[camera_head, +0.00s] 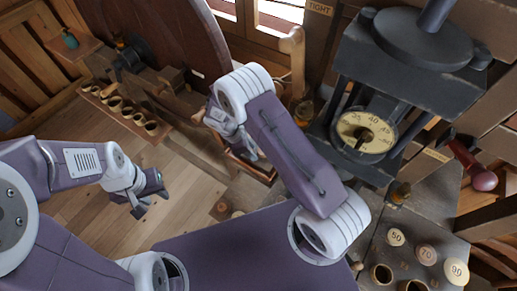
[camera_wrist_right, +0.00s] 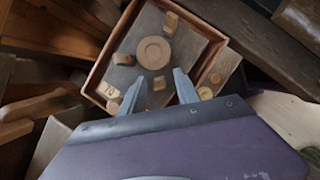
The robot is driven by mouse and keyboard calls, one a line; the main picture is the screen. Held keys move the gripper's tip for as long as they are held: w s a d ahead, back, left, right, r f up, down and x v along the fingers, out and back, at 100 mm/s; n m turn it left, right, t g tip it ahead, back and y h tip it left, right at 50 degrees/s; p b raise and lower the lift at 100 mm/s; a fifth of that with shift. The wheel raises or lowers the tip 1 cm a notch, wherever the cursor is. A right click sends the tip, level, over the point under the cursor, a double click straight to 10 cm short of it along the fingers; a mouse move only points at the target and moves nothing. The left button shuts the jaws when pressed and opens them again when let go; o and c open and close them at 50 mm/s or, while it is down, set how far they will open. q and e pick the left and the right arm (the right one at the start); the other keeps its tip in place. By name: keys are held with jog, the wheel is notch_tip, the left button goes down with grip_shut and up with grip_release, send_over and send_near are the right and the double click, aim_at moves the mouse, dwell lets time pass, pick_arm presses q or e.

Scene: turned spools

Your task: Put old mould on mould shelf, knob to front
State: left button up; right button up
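My right gripper (camera_wrist_right: 158,88) is open in the right wrist view, its two fingers apart. Beyond them is a shallow wooden-rimmed tray (camera_wrist_right: 101,72) with a grey floor. My left gripper (camera_head: 150,204) is open and empty above the floor. I cannot tell which piece is the old mould or which ledge is the mould shelf.
A dark press (camera_head: 404,62) with a yellow dial (camera_head: 366,132) stands at right. Round pieces marked 50 (camera_head: 396,237), 70 (camera_head: 426,252) and 90 (camera_head: 456,271) lie before it. A rack of wooden cups (camera_head: 116,104) is at left. Open floor shows around my left gripper.

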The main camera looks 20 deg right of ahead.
grip_shut()
dwell(1.3)
